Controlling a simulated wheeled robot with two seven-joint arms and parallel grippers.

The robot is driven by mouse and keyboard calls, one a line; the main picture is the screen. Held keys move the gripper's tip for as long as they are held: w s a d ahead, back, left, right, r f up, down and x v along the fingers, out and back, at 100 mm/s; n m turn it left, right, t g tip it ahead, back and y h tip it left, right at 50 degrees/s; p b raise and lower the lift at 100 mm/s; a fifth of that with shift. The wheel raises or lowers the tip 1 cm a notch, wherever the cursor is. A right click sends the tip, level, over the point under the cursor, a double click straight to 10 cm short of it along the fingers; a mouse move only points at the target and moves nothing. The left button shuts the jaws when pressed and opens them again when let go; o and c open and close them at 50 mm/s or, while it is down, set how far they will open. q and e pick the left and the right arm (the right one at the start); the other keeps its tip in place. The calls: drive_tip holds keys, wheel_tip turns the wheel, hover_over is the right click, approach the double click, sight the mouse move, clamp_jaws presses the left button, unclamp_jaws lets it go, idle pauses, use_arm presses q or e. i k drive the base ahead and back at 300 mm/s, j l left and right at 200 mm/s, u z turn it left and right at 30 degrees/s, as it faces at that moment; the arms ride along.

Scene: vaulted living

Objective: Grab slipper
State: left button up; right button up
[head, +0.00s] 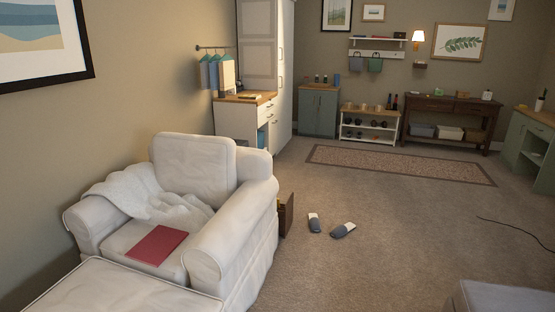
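Two grey slippers with pale tops lie on the carpet right of the white armchair. The left slipper (314,223) points roughly away from me. The right slipper (343,230) lies at an angle just beside it, and a small gap separates them. Neither of my grippers is in the head view.
A white armchair (243,232) with a red book (157,245) stands at left, with a white ottoman (120,290) in front. A brown box (286,214) is beside the chair. A grey seat (500,299) is at lower right. A dark cord (515,228) lies on the right. Open carpet (400,265) surrounds the slippers.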

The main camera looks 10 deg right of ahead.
sight(342, 230)
drive_tip(key=i+l+z, duration=0.35)
drive_tip(key=i, duration=0.7)
drive_tip(key=i+l+z, duration=0.1)
drive_tip(key=i+z, duration=0.3)
drive_tip(key=i, duration=0.65)
